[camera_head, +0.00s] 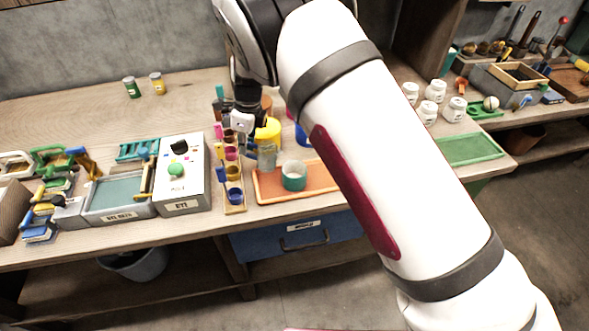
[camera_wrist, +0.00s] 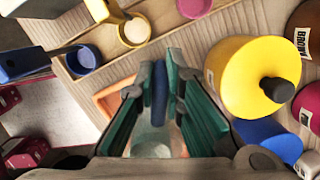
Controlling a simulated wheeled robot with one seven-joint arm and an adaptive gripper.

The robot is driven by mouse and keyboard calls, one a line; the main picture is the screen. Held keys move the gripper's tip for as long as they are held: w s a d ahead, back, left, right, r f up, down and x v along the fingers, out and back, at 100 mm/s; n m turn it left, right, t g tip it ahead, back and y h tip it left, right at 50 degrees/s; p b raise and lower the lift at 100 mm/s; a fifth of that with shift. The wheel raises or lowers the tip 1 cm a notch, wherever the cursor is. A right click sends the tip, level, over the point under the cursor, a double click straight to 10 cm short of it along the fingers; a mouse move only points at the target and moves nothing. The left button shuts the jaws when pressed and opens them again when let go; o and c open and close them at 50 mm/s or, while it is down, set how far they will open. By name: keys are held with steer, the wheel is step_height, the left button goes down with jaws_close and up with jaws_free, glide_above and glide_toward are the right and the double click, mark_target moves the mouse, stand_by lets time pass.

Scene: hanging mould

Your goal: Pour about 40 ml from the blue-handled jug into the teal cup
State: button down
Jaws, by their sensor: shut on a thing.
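My gripper (camera_wrist: 161,78) is shut on the blue handle (camera_wrist: 159,98) of the jug, which stands between its two teal fingers. The jug's clear body shows below the fingers in the wrist view (camera_wrist: 152,138) and as a grey, see-through shape in the head view (camera_head: 267,158). It looks roughly upright; I cannot tell its liquid level or whether it touches the tray. The teal cup (camera_head: 293,176), pale inside, stands on the orange tray (camera_head: 325,178), just right of and nearer than the jug. My arm hides part of the tray.
Left of the tray is a wooden rack (camera_head: 235,205) with several coloured small cups and scoops. A yellow container (camera_wrist: 240,77) stands close to my gripper, with a blue one (camera_wrist: 268,138) beside it. A white box with a green button (camera_head: 182,175) stands further left.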

steer(key=shift+w+a+f+h+b, duration=0.15)
steer(key=shift+a+f+h+b, duration=0.15)
steer(key=shift+f+b, duration=0.3)
steer(key=shift+w+a+f+h+b, duration=0.15)
steer(key=shift+f+h+b, duration=0.25)
steer(key=shift+f, duration=0.25)
steer(key=shift+g, duration=0.3)
steer(key=shift+s, duration=0.1)
